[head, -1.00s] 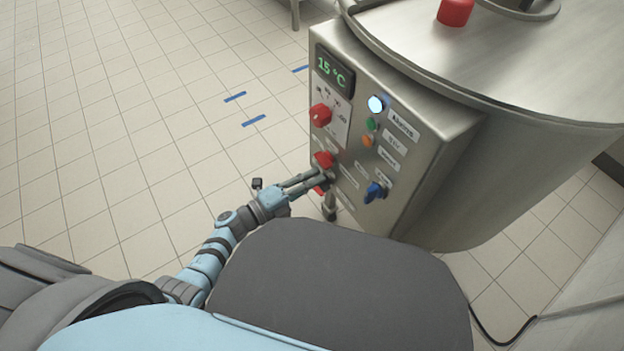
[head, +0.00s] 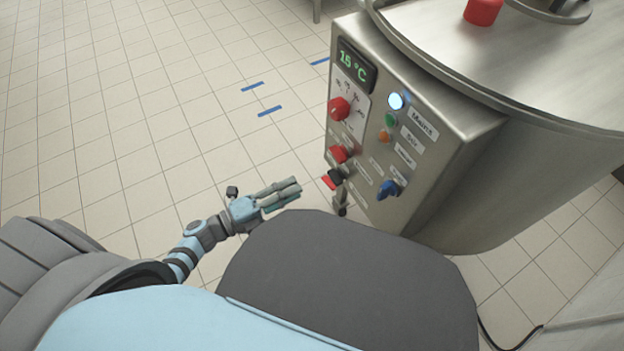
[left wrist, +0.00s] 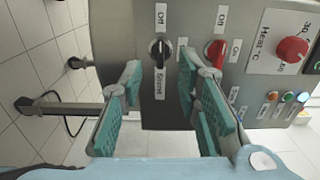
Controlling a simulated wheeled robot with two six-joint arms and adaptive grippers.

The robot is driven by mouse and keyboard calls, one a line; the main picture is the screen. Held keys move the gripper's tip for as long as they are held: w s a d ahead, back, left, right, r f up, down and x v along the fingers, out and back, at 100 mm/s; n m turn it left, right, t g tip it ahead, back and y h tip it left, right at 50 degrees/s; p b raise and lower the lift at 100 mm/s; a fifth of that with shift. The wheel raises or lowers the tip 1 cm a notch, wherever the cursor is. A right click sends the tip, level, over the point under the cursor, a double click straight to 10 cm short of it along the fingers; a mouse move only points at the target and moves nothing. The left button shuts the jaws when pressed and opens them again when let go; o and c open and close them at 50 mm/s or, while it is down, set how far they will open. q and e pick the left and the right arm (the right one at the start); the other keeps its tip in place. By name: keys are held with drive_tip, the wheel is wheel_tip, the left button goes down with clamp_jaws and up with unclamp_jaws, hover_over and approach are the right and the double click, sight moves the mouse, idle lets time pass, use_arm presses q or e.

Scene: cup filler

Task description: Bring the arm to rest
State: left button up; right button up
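My left gripper (head: 293,190) hangs left of the steel machine's control panel (head: 372,205), apart from it. In the left wrist view my left gripper (left wrist: 160,72) has its two teal-padded fingers spread with nothing between them. Beyond the gap is a black knob (left wrist: 158,49) with an "Off" label; a red knob (left wrist: 214,53) is beside it. In the head view the black knob (head: 336,176) sits below a red knob (head: 339,153) on the panel. My right gripper is not in view.
The panel has a "15 °C" display (head: 356,65), a red heat knob (head: 339,108), a lit lamp (head: 396,101) and a blue knob (head: 388,189). The round steel vessel (head: 540,150) is behind.

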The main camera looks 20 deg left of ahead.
use_arm(q)
drive_tip(key=shift+v, duration=0.9)
